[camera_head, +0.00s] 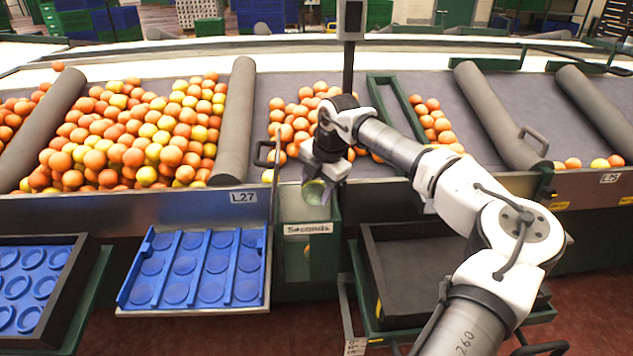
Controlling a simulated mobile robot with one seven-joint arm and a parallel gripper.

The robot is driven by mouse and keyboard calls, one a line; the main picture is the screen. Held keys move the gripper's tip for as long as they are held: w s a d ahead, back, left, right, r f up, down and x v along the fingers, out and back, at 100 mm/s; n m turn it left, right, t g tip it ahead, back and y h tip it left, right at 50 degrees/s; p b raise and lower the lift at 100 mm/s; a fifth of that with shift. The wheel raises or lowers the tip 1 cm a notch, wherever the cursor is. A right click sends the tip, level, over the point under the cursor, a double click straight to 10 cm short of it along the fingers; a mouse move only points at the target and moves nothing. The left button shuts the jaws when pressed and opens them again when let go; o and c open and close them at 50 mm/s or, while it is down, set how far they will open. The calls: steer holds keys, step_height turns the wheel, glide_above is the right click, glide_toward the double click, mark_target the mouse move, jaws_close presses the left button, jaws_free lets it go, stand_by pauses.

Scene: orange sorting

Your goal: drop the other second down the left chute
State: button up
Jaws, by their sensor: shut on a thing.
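The chute labelled "Seconds" (307,215) is a green upright box with an open top, in front of the sorting table between the blue tray and the dark crate. My gripper (318,183) points down over its opening. It is shut on a yellow-green fruit (314,191), one of the seconds, mostly hidden by the fingers. The fruit is at about the height of the chute's mouth; I cannot tell whether it is inside the rim. A small orange-tinted spot shows on the chute's front below the label, too small to make out.
A blue tray (143,266) with empty round cups stands left of the chute, and an empty dark crate (372,243) stands right. Many oranges (130,135) lie on the sloped table (400,168) behind, between grey padded dividers (236,120). A black post rises behind my gripper.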

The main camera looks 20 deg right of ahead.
steer(key=shift+f, duration=0.3)
steer(key=o, duration=1.1)
steer(key=shift+r, duration=0.1)
steer(key=b+v, duration=0.1)
steer(key=v, duration=1.2)
steer(key=shift+r, duration=0.35)
steer(key=shift+s, duration=0.2)
